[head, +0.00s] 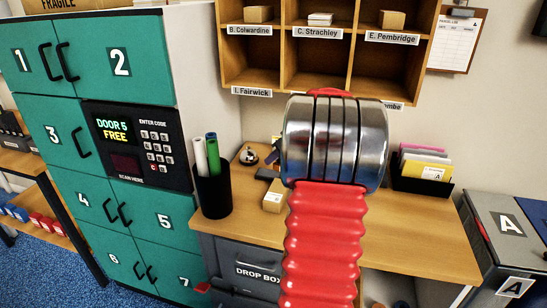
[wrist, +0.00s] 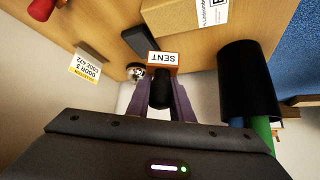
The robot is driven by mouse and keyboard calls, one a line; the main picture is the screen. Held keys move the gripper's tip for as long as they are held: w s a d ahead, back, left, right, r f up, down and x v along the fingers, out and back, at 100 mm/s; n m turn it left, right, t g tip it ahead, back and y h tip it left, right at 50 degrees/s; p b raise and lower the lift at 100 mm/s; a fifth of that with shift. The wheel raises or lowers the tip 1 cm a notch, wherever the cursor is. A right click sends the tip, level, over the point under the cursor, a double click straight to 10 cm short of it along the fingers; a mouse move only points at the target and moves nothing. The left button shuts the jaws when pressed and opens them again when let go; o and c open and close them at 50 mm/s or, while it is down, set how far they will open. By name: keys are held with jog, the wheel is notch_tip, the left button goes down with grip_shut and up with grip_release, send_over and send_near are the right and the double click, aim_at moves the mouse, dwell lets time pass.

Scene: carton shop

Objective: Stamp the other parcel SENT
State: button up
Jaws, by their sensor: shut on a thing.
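My gripper (wrist: 160,98) is shut on a stamp (wrist: 163,60), with its purple fingers on either side of the black handle. The stamp's block has a white label reading SENT, upside down in the wrist view. A brown cardboard parcel (wrist: 185,15) with a white label lies on the desk beyond the stamp. It also shows in the head view (head: 273,202), partly behind my arm. A dark flat object (wrist: 138,42), perhaps an ink pad, lies beside the parcel.
A black pen cup (head: 212,190) stands at the desk's left edge, close to the parcel. A bell (head: 249,155) and a door-code card (wrist: 86,66) are further back. Pigeonholes (head: 283,80) hang above. An envelope tray (head: 421,181) stands right; the desk's right front is clear.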

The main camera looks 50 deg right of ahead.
aim_at(275, 182)
jog(key=shift+f, duration=0.15)
jog(key=shift+f, duration=2.8)
jog(key=shift+f, duration=0.55)
jog(key=shift+r, duration=0.1)
notch_tip(275, 182, up, 7)
dwell(0.8)
jog(key=shift+a, duration=0.15)
